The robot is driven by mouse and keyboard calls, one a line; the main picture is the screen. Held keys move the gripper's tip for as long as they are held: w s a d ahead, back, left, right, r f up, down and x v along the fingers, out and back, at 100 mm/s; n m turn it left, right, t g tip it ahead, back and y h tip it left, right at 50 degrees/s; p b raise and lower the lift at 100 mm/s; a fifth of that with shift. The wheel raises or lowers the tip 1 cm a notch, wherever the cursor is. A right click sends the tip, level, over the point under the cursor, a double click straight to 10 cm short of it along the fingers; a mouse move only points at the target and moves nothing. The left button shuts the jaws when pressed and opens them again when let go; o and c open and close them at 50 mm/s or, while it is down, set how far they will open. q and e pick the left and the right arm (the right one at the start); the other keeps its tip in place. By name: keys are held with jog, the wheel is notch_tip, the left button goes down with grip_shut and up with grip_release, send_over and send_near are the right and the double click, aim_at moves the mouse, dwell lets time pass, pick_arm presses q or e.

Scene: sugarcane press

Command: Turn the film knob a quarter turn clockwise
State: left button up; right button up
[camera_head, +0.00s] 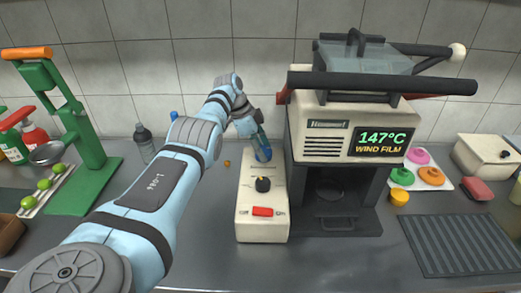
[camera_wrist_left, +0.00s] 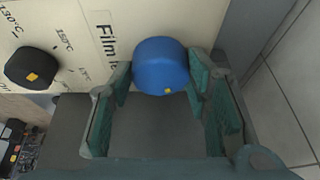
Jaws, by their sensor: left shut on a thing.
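The film knob (camera_wrist_left: 160,62) is blue and round, with a small yellow mark near its lower edge in the left wrist view. It sits on a cream panel (camera_wrist_left: 100,20) beside a partly hidden "Film" label. My left gripper (camera_wrist_left: 160,82) has its teal pads on either side of the knob and is shut on it. My right gripper is not in view.
A black temperature knob (camera_head: 262,184) and a red switch (camera_head: 262,211) are nearer on the box. The sealing machine (camera_head: 325,122) stands close on the right; its screen (camera_head: 380,142) reads "147°C WIND FILM". A green press (camera_head: 78,130) and a bottle (camera_head: 144,142) stand left.

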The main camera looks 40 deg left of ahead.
pick_arm(q)
jog(key=shift+d+f, duration=0.1)
jog(key=shift+d, duration=0.05)
jog(key=o, duration=0.9)
jog(key=shift+o, duration=1.3)
jog(key=shift+w, duration=0.15)
jog(key=shift+r, duration=0.25)
jog(key=v, duration=1.1)
jog(key=shift+r, duration=0.25)
